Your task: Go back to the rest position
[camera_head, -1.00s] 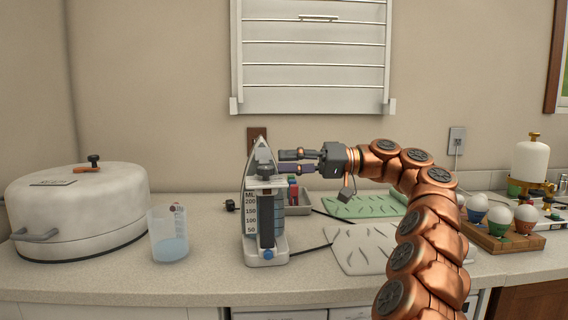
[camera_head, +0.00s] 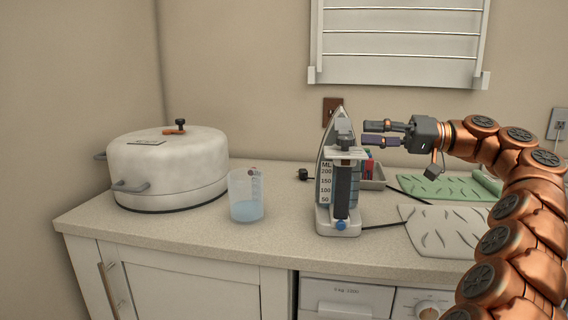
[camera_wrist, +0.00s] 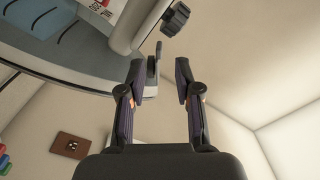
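My gripper (camera_head: 381,133) is open and empty, held above the counter on the right side of the upright iron (camera_head: 338,190). In the wrist view the two fingers of my gripper (camera_wrist: 160,75) stand apart with nothing between them. The iron has a blue-and-white body with a millilitre scale and stands on its heel, tip up. A grey-blue and white body with a dark knob, likely the iron (camera_wrist: 75,45), shows close up at the top left of the wrist view, beyond the fingers. My copper arm reaches in from the right.
A clear measuring cup (camera_head: 246,197) with some water stands left of the iron. A large white round cooker (camera_head: 168,172) is at the far left. The counter (camera_head: 200,232) front is clear.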

